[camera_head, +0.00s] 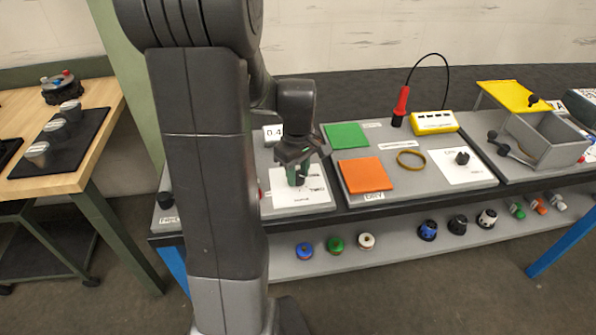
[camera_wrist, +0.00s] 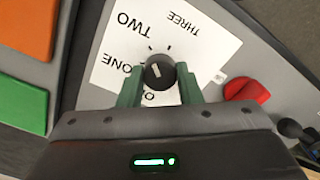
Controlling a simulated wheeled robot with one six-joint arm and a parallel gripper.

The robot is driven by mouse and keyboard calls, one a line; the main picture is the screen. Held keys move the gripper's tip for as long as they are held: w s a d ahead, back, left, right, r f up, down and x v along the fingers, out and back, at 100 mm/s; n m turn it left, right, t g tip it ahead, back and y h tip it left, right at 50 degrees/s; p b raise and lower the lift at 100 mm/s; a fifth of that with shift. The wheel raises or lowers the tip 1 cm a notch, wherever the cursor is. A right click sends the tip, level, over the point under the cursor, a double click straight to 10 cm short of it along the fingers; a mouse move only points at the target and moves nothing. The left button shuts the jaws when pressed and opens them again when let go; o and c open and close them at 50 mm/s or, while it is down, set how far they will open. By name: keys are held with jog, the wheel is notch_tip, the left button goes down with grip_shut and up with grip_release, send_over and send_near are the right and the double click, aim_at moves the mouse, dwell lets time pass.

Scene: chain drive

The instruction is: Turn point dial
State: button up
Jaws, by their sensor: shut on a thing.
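The point dial (camera_wrist: 159,72) is a small black round knob with a white pointer line. It sits on a white card (camera_wrist: 118,39) marked ONE, TWO and THREE, with another label partly hidden by my gripper. My gripper (camera_wrist: 160,85) has green fingers on both sides of the dial and is shut on it. In the head view my gripper (camera_head: 297,174) points down onto the white card (camera_head: 310,199), and the dial is mostly hidden between the fingers. The pointer line lies near the side of ONE and TWO, but I cannot tell its exact setting.
A red knob (camera_wrist: 246,91) stands right beside the card in the wrist view. A green pad (camera_head: 346,135), an orange pad (camera_head: 366,175) and a yellow ring (camera_head: 411,159) lie on the panel to the right. Several coloured knobs stand on the lower shelf (camera_head: 390,243).

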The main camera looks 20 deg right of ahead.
aim_at(298, 174)
jog(key=m, duration=0.5)
jog(key=shift+m, duration=0.3)
jog(key=shift+m+p, duration=0.3)
jog(key=shift+m, duration=1.8)
jog(key=o, duration=1)
jog(key=shift+c, duration=0.2)
notch_tip(298, 174, up, 14)
jog(key=shift+p, duration=0.3)
jog(key=shift+f, duration=0.1)
